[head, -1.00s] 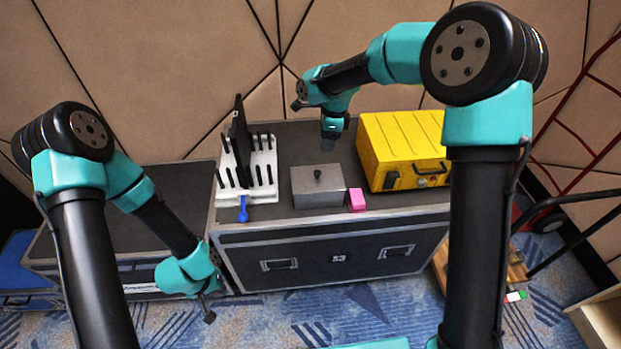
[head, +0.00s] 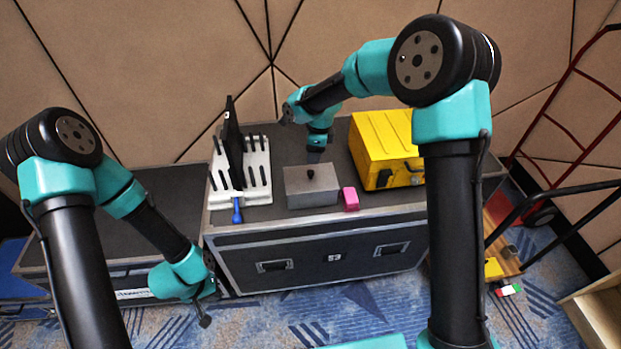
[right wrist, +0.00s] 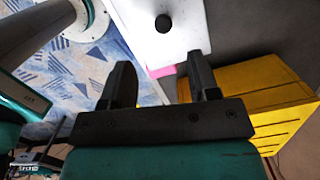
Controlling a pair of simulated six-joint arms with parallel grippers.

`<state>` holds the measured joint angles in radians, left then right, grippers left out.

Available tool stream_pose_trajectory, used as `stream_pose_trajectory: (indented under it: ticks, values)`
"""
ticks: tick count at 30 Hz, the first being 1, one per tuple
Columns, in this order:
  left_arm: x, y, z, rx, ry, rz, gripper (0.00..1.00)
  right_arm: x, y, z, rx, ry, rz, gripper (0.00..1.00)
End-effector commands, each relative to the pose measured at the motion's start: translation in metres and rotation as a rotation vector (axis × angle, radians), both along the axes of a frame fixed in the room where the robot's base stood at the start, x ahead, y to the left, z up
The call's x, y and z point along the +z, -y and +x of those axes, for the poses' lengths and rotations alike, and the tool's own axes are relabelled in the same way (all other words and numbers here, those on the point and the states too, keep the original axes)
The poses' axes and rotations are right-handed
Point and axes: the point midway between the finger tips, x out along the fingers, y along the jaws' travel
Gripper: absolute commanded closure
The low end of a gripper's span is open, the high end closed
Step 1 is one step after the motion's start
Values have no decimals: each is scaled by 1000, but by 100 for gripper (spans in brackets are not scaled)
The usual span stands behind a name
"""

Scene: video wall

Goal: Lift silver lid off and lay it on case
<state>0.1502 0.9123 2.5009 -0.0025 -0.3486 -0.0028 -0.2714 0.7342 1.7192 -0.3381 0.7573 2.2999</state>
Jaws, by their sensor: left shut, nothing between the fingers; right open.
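The silver lid (head: 307,178), with a black knob (head: 310,172) on top, sits on a grey box (head: 312,197) on the black case (head: 262,227). In the right wrist view the lid (right wrist: 200,35) looks pale, and its knob (right wrist: 164,22) is beyond the fingertips. My right gripper (head: 314,157) is just behind the lid, apart from the knob. The right wrist view shows this gripper (right wrist: 162,75) open and empty. My left gripper (head: 206,319) is shut and empty, low in front of the cases, far from the lid.
A pink block (head: 350,199) stands right beside the box. A yellow case (head: 383,148) is to the right, and a white rack (head: 258,184) with black pegs and a dark panel (head: 233,143) to the left. The lower black case (head: 166,203) has a clear top.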

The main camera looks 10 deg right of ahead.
Motion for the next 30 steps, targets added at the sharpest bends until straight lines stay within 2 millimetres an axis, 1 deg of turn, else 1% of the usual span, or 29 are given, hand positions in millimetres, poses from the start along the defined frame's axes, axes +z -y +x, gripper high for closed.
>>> stream_pose_trajectory:
  ticks: [1,3,6,8,12,22,26,30]
  values:
    - [0,0,0,0,0,0,100,-9,-1,0,1,-2,-1,45]
    - [0,0,0,0,0,0,100,-21,-3,0,1,-2,-1,45]
    - [0,0,0,0,0,0,100,-36,-4,1,1,-2,-1,45]
    - [0,0,0,0,0,0,100,-42,-5,1,0,0,0,45]
    - [0,0,0,0,0,0,100,-48,-5,2,0,1,0,45]
    - [0,0,0,0,0,0,100,-50,-6,2,0,1,0,45]
    - [0,0,0,0,0,0,100,-62,-6,3,0,-1,0,45]
    - [0,0,0,0,0,0,100,-81,-7,5,1,-1,0,45]
